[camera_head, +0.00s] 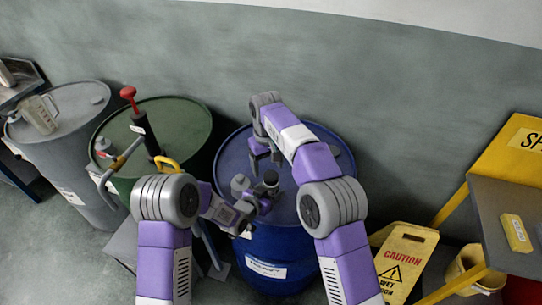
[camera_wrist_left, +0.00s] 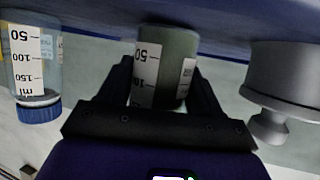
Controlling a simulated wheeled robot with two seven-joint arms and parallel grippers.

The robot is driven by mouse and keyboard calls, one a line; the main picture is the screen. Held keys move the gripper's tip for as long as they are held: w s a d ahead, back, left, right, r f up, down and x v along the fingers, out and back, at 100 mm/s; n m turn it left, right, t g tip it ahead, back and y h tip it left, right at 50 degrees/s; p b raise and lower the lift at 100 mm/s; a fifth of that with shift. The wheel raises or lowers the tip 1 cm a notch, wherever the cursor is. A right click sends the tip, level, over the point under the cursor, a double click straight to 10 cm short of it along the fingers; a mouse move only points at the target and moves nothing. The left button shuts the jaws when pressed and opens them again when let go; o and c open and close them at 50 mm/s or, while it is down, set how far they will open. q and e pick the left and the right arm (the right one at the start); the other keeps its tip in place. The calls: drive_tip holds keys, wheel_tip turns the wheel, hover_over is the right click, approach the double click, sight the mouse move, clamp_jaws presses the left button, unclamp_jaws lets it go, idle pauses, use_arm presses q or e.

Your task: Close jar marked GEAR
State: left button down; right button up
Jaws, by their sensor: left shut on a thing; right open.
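A graduated jar with dark greenish contents (camera_wrist_left: 165,62) is between the fingers of my left gripper (camera_wrist_left: 158,72), which is shut on it. In the head view this jar (camera_head: 271,178) shows a dark round top on the blue drum; I cannot tell whether that is a lid or an opening. No GEAR marking is readable. My right gripper (camera_head: 264,157) is open and empty, just behind and above the held jar, fingers pointing down. Another graduated jar with a blue lid (camera_wrist_left: 38,112) stands beside it in the wrist view, which looks upside down.
A grey can with a knob (camera_head: 239,186) stands left of the held jar; it shows in the wrist view (camera_wrist_left: 285,75). The blue drum (camera_head: 229,157) carries these. A green drum (camera_head: 185,115) with a red-handled pump (camera_head: 129,97) is left. A yellow caution sign (camera_head: 405,255) stands right.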

sight(271, 175)
drive_tip(key=n, duration=0.6)
drive_tip(key=shift+r, duration=0.25)
drive_tip(key=n, duration=0.5)
drive_tip(key=shift+w+d+r+n, duration=0.15)
drive_tip(key=shift+r+n, duration=0.2)
drive_tip(key=shift+n, duration=0.05)
drive_tip(key=n, duration=0.5)
drive_tip(key=shift+w+d+r+n, duration=0.1)
drive_tip(key=shift+d+r+n, duration=0.1)
drive_tip(key=shift+r+n, duration=0.15)
drive_tip(key=n, duration=0.5)
drive_tip(key=shift+w+d+r, duration=0.1)
drive_tip(key=shift+d+r, duration=0.05)
drive_tip(key=shift+r, duration=0.25)
drive_tip(key=shift+f, duration=0.1)
drive_tip(key=shift+f, duration=3.95)
drive_tip(key=shift+c, duration=0.3)
